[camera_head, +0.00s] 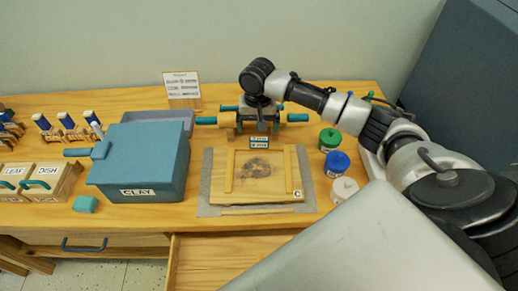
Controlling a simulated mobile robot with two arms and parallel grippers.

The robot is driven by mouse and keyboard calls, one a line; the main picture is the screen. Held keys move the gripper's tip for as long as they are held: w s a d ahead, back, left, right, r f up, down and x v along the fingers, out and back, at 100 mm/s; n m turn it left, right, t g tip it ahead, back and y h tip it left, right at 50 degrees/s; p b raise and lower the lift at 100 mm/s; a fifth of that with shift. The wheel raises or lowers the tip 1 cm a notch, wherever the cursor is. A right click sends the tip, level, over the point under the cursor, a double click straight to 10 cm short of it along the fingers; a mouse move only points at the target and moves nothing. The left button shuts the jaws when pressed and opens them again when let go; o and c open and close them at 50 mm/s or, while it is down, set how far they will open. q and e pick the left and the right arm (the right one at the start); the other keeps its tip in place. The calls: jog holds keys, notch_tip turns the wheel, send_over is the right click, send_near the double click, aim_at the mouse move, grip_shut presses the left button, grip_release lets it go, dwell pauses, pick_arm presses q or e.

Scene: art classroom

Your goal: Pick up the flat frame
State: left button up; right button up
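A flat wooden piece (262,192) with raised side rails and a corner label "C" lies on a grey mat (211,203) at the middle of the table. It is the likeliest flat frame, though I cannot be sure. A dark, rough patch shows on the surface between its rails. My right arm reaches in from the right, and its gripper (261,112) points down behind the wooden piece, over a roller (226,121) with teal handles. The fingertips are small and partly hidden, so I cannot tell whether they are open or touching the roller. My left gripper is out of view.
A teal box marked "CLAY" (153,162) stands left of the mat. Green (329,138), blue (335,162) and white (344,188) jars stand to its right. Small labelled boxes (40,182) are at the far left. An open drawer (215,257) projects below the table's front edge.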

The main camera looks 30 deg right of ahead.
aim_at(259, 138)
jog(key=shift+w+f, duration=0.1)
jog(key=shift+f, duration=0.65)
jog(key=shift+d+f+p, duration=0.2)
jog(key=shift+f+p, duration=0.15)
jog(key=shift+f, duration=2.2)
jog(key=shift+c, duration=0.2)
jog(key=c, duration=1)
